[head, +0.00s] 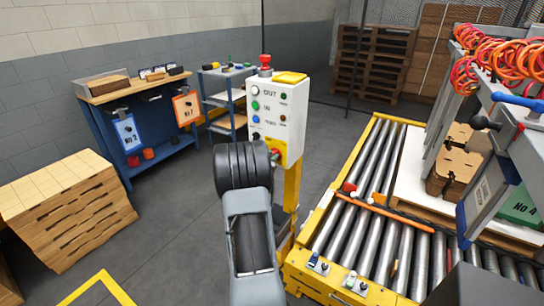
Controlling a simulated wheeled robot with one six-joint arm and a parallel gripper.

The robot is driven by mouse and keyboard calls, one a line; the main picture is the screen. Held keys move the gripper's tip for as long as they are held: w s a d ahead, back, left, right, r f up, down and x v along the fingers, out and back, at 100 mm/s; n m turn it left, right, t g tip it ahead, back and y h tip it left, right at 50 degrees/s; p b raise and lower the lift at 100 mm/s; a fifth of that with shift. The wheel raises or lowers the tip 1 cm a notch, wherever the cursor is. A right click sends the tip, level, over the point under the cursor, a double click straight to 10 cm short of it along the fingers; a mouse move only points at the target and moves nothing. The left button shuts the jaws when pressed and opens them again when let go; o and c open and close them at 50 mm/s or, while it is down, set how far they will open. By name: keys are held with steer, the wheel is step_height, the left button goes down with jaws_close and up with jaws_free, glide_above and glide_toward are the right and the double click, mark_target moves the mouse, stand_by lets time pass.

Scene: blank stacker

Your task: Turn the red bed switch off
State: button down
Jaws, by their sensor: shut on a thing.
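A white control box (272,110) with a yellow top stands on a yellow post. It bears rows of small coloured buttons and the labels OUT and IN. Low on its front, a red switch (277,153) shows at the right edge of my dark wrist, partly hidden, with a bit of green beside it. My gripper (264,158) is at this lower part of the box, shut at the red switch. Its fingers are mostly hidden behind my wrist, so the exact grip and the switch's position cannot be made out.
A red mushroom button (265,61) sits on top of the box. A roller conveyor (345,235) with a yellow frame runs close on the right. A blue workbench (165,125) and a wooden stack (70,210) stand left. Grey floor (175,215) is clear between.

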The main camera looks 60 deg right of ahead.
steer(key=n+p, duration=0.1)
steer(key=n, duration=0.3)
steer(key=n+p, duration=0.2)
steer(key=n, duration=0.2)
steer(key=n+p, duration=0.2)
steer(key=n, duration=0.2)
steer(key=shift+w+f, duration=0.1)
steer(key=shift+w, duration=0.2)
steer(key=shift+n, duration=0.4)
steer(key=c, duration=1.1)
jaws_free()
steer(key=a+b, duration=0.1)
steer(key=a, duration=1.3)
